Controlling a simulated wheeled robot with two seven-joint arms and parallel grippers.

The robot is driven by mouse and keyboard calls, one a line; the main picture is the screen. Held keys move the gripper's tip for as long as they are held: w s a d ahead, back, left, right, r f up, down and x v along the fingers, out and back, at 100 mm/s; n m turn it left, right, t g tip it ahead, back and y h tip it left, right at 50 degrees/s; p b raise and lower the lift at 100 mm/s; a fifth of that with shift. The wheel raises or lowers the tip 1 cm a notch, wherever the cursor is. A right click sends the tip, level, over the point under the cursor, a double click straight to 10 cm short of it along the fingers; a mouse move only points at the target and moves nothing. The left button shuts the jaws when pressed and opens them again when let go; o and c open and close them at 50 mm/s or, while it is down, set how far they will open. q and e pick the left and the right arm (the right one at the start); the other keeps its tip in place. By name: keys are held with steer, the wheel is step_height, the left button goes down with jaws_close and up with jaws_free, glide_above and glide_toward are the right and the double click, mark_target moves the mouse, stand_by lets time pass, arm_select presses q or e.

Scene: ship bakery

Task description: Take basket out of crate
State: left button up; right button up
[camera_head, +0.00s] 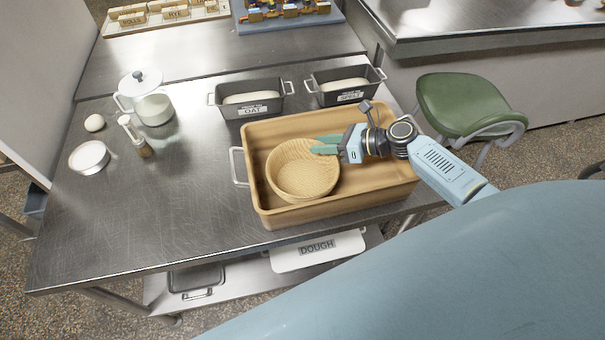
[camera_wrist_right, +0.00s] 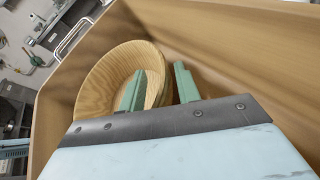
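The basket (camera_head: 303,176) is a round woven light-brown bowl. It sits upright in the left half of the wooden crate (camera_head: 392,190). My right gripper (camera_head: 325,145) reaches in from the right to the basket's upper right rim. In the right wrist view, its two green fingers (camera_wrist_right: 158,88) are apart. The rim of the basket (camera_wrist_right: 100,80) shows between them, one finger over the bowl side and the other outside. Whether either finger touches the rim cannot be told. My left gripper is not in view.
Two dark loaf tins, OAT (camera_head: 252,98) and SPELT (camera_head: 344,86), stand just behind the crate. A white canister (camera_head: 141,84), a cup (camera_head: 154,109), a small bowl (camera_head: 89,157) and a shaker (camera_head: 136,137) stand at the left. The table's front left is clear. A green stool (camera_head: 462,103) stands at the right.

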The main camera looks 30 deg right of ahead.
steer(key=shift+x, duration=0.95)
steer(key=shift+c, duration=0.3)
jaws_close()
